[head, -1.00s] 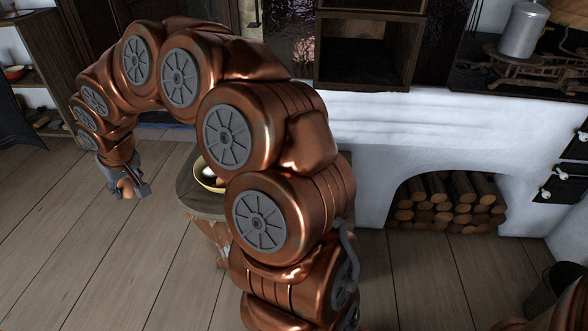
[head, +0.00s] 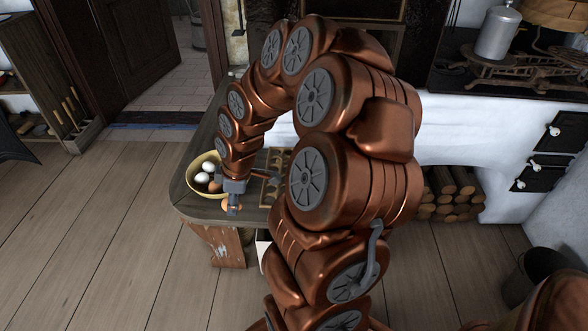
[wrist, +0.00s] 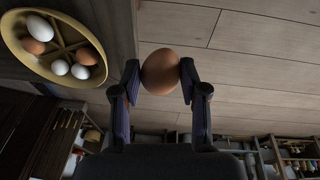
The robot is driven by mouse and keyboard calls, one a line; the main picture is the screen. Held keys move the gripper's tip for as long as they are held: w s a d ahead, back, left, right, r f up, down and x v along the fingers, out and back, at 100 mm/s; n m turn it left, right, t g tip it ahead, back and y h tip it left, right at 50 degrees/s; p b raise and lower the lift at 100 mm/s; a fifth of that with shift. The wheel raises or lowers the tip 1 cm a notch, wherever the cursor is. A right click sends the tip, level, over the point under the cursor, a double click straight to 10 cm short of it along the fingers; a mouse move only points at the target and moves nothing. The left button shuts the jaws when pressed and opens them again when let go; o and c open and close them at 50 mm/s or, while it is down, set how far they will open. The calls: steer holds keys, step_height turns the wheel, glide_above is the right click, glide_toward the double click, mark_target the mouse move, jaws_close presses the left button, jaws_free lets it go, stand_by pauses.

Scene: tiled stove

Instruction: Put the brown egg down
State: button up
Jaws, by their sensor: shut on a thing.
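The brown egg (wrist: 160,72) is held between the two fingertips of my gripper (wrist: 158,80) in the wrist view. In the head view my gripper (head: 233,203) is over the front part of the wooden table, just in front of the yellow bowl, and the held egg (head: 226,206) shows only in part behind the fingers. The yellow bowl (head: 191,176) stands on the table and holds several white and brown eggs. The bowl (wrist: 19,50) also shows at upper left in the wrist view, with dividers inside.
The table (head: 185,199) has a bare strip at its front left edge. A wooden egg tray (head: 270,190) lies right of my gripper, partly hidden by my arm. The white stove (head: 460,150) with a log niche stands at right. Open plank floor (head: 110,230) lies left.

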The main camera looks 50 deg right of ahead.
steer(key=s+d+n+p, duration=0.1)
steer(key=s+n, duration=0.1)
steer(key=s, duration=0.3)
steer(key=w+d+f, duration=0.2)
steer(key=d, duration=0.5)
steer(key=w+d+f, duration=0.3)
steer(key=d, duration=0.5)
steer(key=shift+w+f, duration=0.15)
steer(key=shift+f, duration=0.05)
steer(key=shift+d+f, duration=0.1)
steer(key=shift+f, duration=0.25)
steer(key=o, duration=0.7)
steer(key=shift+o, duration=0.2)
